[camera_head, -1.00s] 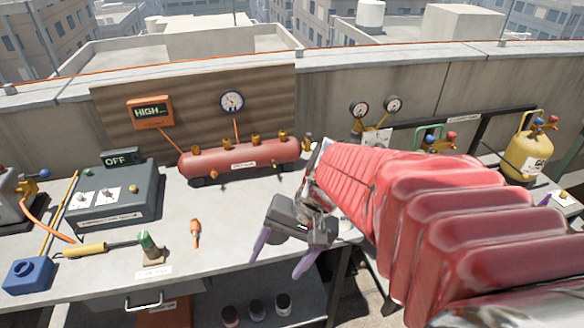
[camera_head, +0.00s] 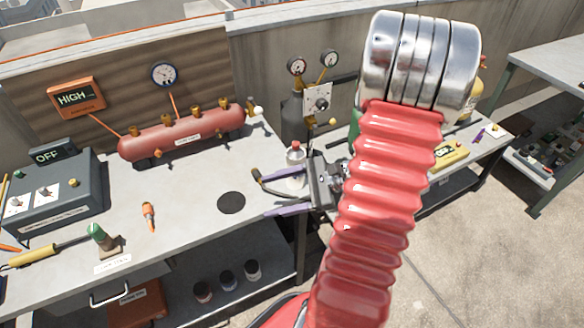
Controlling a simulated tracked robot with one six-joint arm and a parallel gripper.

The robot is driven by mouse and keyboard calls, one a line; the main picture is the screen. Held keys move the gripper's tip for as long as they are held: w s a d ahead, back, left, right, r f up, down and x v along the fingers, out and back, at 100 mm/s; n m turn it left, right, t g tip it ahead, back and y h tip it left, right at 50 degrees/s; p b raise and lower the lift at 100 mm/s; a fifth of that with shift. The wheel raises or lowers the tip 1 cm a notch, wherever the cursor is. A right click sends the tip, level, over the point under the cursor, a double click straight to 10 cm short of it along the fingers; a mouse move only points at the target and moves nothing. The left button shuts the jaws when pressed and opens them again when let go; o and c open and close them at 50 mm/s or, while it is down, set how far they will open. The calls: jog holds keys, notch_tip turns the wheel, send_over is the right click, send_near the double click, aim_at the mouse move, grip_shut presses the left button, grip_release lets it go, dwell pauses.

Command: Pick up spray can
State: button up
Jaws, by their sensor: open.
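A white can with a red top (camera_head: 295,156), which looks like the spray can, stands upright near the right end of the workbench. My gripper (camera_head: 266,196) is open, its two purple fingers pointing left over the right end of the bench. The upper finger crosses in front of the can's lower part. A bit of white shows below that finger, between the fingers. I cannot tell whether either finger touches the can.
The red tank (camera_head: 182,135) stands at the back of the bench. A black disc (camera_head: 231,202) lies left of my fingers. A gauge panel (camera_head: 317,100) stands behind the can. Bench space around the orange tool (camera_head: 149,216) is clear.

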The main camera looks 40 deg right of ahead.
aim_at(293, 158)
jog(key=s+d+f+m+t+h, duration=0.1)
jog(key=d+m+t+h, duration=0.2)
jog(key=d, duration=0.5)
jog(key=s+d+f+m+t+h, duration=0.1)
jog(key=d+f+m+t+h, duration=0.1)
jog(key=d+m+t, duration=0.3)
jog(key=d+m+h, duration=0.1)
jog(key=d+m, duration=0.1)
jog(key=d, duration=0.1)
jog(key=shift+s+d+m+h, duration=0.15)
jog(key=shift+s+m+h, duration=0.2)
jog(key=shift+m+h, duration=0.05)
jog(key=shift+w+f, duration=0.1)
jog(key=shift+w, duration=0.05)
jog(key=shift+w+a, duration=0.25)
jog(key=shift+w, duration=1.1)
jog(key=shift+w+a, duration=0.3)
jog(key=shift+w, duration=1.1)
jog(key=shift+w+a, duration=0.25)
jog(key=shift+w, duration=1.1)
jog(key=shift+w, duration=0.1)
jog(key=shift+w+a+f, duration=0.1)
jog(key=shift+w+a, duration=0.1)
jog(key=shift+w, duration=0.6)
jog(key=shift+w+a+r, duration=0.1)
jog(key=shift+w+a, duration=0.1)
jog(key=shift+w, duration=0.65)
jog(key=shift+w+a+f, duration=0.1)
jog(key=shift+w+a, duration=0.1)
jog(key=shift+w, duration=0.6)
